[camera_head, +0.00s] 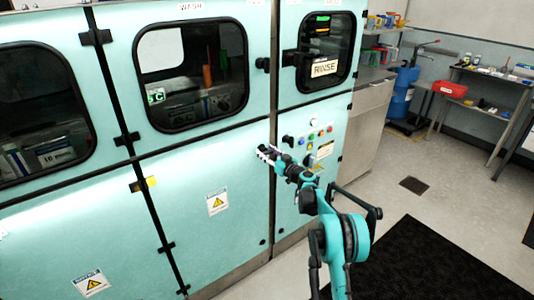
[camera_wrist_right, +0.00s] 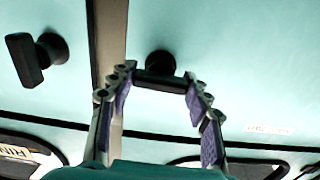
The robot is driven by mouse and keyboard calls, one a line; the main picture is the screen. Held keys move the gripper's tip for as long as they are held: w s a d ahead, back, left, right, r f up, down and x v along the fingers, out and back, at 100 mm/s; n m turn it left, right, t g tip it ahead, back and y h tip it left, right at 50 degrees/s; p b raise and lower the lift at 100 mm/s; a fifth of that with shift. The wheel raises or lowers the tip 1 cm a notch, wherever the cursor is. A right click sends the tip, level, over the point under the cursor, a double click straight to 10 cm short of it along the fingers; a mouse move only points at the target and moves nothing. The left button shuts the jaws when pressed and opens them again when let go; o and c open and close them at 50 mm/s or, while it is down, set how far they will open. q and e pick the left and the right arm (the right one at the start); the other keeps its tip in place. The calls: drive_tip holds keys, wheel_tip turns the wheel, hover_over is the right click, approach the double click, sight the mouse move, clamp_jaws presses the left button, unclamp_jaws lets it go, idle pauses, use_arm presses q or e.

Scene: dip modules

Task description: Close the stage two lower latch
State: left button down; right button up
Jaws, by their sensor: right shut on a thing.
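My right gripper (camera_head: 266,153) reaches the upper right corner of the lower teal panel below the WASH window. In the right wrist view, its two purple-padded fingers (camera_wrist_right: 158,80) stand on either side of a black latch (camera_wrist_right: 160,62). The latch's handle lies crosswise between the fingertips, and the gripper is shut on it. The latch is mostly hidden behind the gripper in the head view. A second black latch (camera_wrist_right: 36,58) sits across the seam, with its handle tilted and nothing touching it. My left gripper is not in view.
The WASH window (camera_head: 190,70) and RINSE window (camera_head: 325,52) are above the gripper. A button panel (camera_head: 308,140) is just right of it. A black mat (camera_head: 425,262) lies on the floor. A bench with a red bin (camera_head: 450,89) stands at the back right.

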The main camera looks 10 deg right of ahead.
drive_tip(key=m, duration=0.4)
drive_tip(key=shift+m+p, duration=0.3)
drive_tip(key=shift+p, duration=0.05)
drive_tip(key=m, duration=0.4)
drive_tip(key=shift+d, duration=0.1)
drive_tip(key=m, duration=0.5)
drive_tip(key=shift+w+f+p, duration=0.1)
drive_tip(key=shift+p, duration=0.25)
drive_tip(key=shift+m, duration=1.9)
drive_tip(key=o, duration=1.2)
drive_tip(key=shift+f, duration=0.1)
drive_tip(key=shift+d, duration=0.1)
drive_tip(key=v, duration=1.2)
